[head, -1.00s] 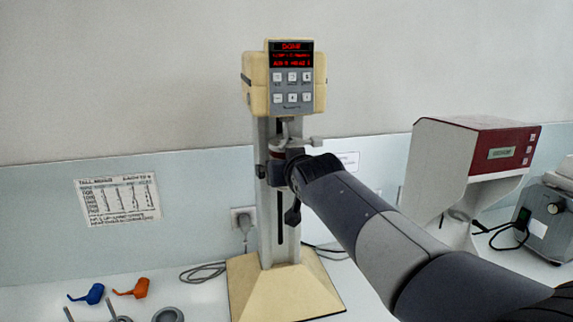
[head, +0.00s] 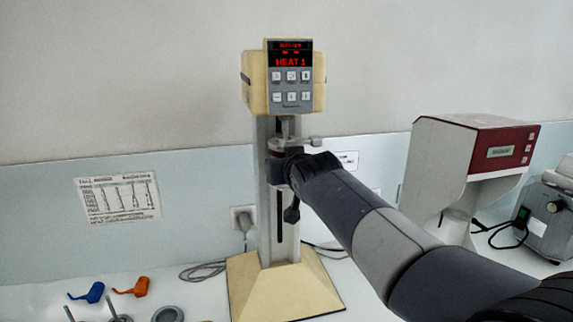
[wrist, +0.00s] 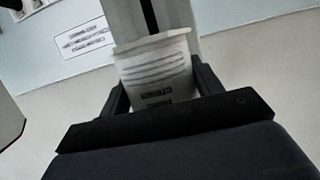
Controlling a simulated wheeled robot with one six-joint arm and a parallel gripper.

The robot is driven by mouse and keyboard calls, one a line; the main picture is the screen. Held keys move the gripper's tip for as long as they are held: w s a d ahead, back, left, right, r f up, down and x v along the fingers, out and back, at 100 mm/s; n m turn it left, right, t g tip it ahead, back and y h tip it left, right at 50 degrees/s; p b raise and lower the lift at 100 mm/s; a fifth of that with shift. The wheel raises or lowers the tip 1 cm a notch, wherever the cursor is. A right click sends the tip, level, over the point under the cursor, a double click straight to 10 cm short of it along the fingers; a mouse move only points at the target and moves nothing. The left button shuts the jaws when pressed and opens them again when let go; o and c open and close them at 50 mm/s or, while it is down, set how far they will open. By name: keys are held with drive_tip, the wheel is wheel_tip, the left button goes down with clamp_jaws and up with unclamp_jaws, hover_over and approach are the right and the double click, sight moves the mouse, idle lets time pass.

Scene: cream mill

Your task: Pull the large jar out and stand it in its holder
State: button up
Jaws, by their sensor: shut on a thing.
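My gripper (head: 284,168) is at the column of the cream mill (head: 285,85), below its head. In the wrist view, my gripper (wrist: 160,80) is shut on a white jar (wrist: 155,62) with grey lines and dark print, one dark finger on each side. The jar looks upright against the pale column. In the head view my gripper and arm hide most or all of it. Whether the jar is still attached to the mill cannot be told. A round grey ring-like piece (head: 168,314), possibly a holder, is cut off at the bottom edge of the head view.
Blue (head: 88,292) and orange (head: 132,286) small tools lie at the lower left, near thin upright rods. The mill's wide cream base (head: 284,290) stands below my gripper. A red and white machine (head: 470,160) is at the right. Loose cables lie behind the base.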

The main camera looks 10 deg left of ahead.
drive_tip(key=c, duration=0.4)
drive_tip(key=shift+a+f+b, duration=0.15)
drive_tip(key=shift+f+b, duration=0.4)
drive_tip(key=shift+f, duration=0.1)
drive_tip(key=shift+f+b, duration=3.45)
drive_tip(key=shift+f, duration=0.1)
drive_tip(key=shift+s+d+b, duration=0.75)
drive_tip(key=shift+s+b, duration=0.05)
drive_tip(key=shift+s, duration=0.7)
drive_tip(key=shift+s+d+b, duration=0.75)
drive_tip(key=shift+s+b, duration=0.05)
drive_tip(key=shift+s, duration=0.7)
drive_tip(key=shift+s+d+b, duration=0.75)
drive_tip(key=shift+s+b, duration=0.05)
drive_tip(key=shift+s, duration=0.7)
